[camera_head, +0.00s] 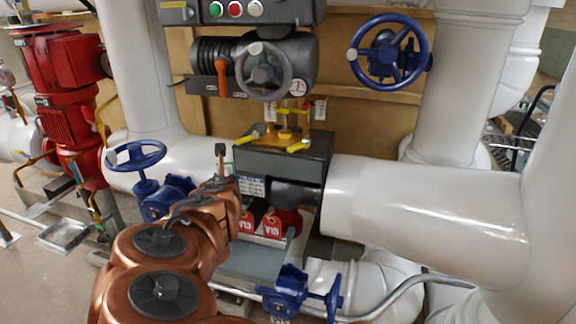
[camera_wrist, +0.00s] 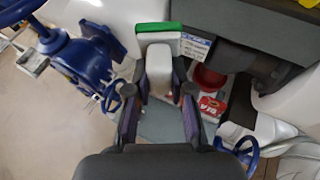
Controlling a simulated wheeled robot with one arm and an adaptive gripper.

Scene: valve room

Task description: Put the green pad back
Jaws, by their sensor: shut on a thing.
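The green pad (camera_wrist: 158,27) shows in the wrist view as a green strip on a white layer, at the far end of a pale grey handle (camera_wrist: 159,68). My gripper (camera_wrist: 158,100) is shut on this handle, with one finger on each side. The pad is held out ahead of the fingertips, in front of the dark grey box with a label. In the head view my copper arm reaches to the left side of that box (camera_head: 290,160), and I cannot make out the pad's green there.
Blue valve wheels stand left (camera_head: 136,156) and lower right (camera_head: 333,298). A thick white pipe (camera_head: 430,210) blocks the right.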

